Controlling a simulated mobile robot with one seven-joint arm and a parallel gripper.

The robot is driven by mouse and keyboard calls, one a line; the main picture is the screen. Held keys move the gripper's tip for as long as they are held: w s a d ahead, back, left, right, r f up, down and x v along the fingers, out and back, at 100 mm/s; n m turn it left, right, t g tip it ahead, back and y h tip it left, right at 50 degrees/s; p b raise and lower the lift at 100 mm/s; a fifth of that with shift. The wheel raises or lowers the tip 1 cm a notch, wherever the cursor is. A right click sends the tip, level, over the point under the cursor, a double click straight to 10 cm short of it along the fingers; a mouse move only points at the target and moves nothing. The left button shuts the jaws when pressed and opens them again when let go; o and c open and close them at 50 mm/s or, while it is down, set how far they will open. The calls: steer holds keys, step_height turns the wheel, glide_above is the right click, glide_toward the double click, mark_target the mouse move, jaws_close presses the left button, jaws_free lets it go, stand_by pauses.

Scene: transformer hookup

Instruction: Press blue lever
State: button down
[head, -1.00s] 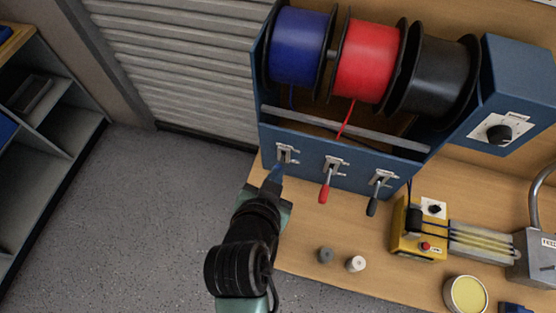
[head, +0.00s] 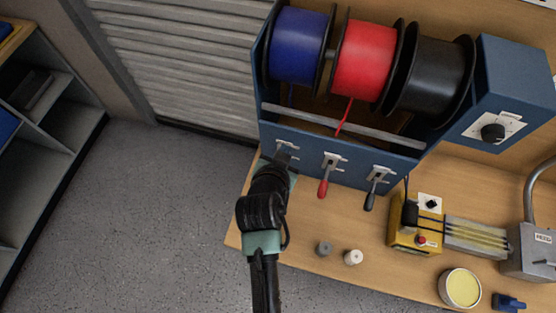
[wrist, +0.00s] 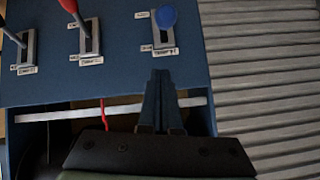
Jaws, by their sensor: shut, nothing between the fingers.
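The blue lever (wrist: 166,17) shows in the wrist view as a rounded blue knob over the top end of its slotted plate, at the right of the lever row. In the head view its plate (head: 287,148) is at the left end of the panel, and the knob is hidden by my arm. My gripper (wrist: 161,74) is shut and empty. Its fingertips are just below the blue lever's plate in the wrist view, with a gap to the knob. In the head view my gripper (head: 281,157) is right at the panel front; contact cannot be told.
A red lever (head: 323,188) and a black lever (head: 370,201) stand to the right on the same blue panel. Blue, red and black spools sit above. Two small knobs (head: 324,248) (head: 353,257) lie on the wooden bench. Open floor is at left.

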steer(key=shift+s+a+f+p, duration=0.15)
steer(key=shift+s+a+f, duration=0.1)
steer(key=shift+f, duration=0.35)
steer(key=shift+s+a+f+p, duration=0.15)
steer(key=shift+s+f, duration=0.05)
steer(key=shift+f, duration=0.4)
steer(key=shift+s+a+f+p, duration=0.15)
steer(key=shift+s+a+f, duration=0.1)
steer(key=shift+f, duration=0.35)
steer(key=shift+s+a+f+b, duration=0.1)
steer(key=shift+s+f+b, duration=0.25)
steer(key=shift+f+b, duration=0.25)
steer(key=shift+s+a+f+b, duration=0.15)
steer(key=shift+s+f+b, duration=0.25)
steer(key=shift+f+b, duration=0.55)
steer(key=shift+s+a+f+b, duration=0.1)
steer(key=shift+s+f+b, duration=0.25)
steer(key=shift+f+b, duration=0.55)
steer(key=shift+s+r, duration=0.1)
steer(key=shift+r, duration=0.15)
steer(key=b+v, duration=0.2)
steer(key=v, duration=1)
steer(key=shift+s+r, duration=0.3)
